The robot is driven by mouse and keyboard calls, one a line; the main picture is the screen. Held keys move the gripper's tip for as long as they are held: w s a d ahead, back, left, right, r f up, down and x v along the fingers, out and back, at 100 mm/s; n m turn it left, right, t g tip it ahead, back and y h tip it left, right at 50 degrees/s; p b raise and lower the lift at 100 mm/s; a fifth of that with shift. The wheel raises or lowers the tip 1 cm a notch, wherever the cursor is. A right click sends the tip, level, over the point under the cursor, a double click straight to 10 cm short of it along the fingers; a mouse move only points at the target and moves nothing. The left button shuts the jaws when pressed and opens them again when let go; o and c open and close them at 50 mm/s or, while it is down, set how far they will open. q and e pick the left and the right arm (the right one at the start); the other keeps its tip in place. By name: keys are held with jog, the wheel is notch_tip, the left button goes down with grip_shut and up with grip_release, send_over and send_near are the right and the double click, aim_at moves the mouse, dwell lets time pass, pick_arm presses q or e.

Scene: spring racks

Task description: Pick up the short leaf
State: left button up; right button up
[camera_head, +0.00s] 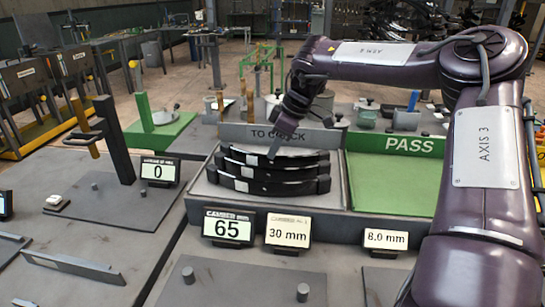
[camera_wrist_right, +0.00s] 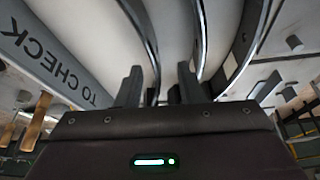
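Several dark curved leaves (camera_head: 245,185) lie side by side in the TO CHECK tray (camera_head: 337,195). They look close in length in the head view, so I cannot tell surely which is the short leaf. Another leaf (camera_wrist_right: 200,40) runs close by the right finger. Contact is not clear. My left gripper is not in view.
A green PASS tray (camera_head: 385,185) to the right is empty where visible. In front stand displays reading 65 (camera_head: 228,228), 30 mm (camera_head: 288,232) and 8.0 mm (camera_head: 385,240). A plate with an upright black post (camera_head: 115,140) stands left. My right arm covers the right side.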

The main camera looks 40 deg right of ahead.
jog(key=x, duration=0.2)
jog(key=d+x, duration=0.1)
jog(key=x, duration=0.2)
jog(key=shift+w+f+p, duration=0.1)
jog(key=shift+p, duration=0.3)
grip_shut()
jog(key=shift+w, duration=0.1)
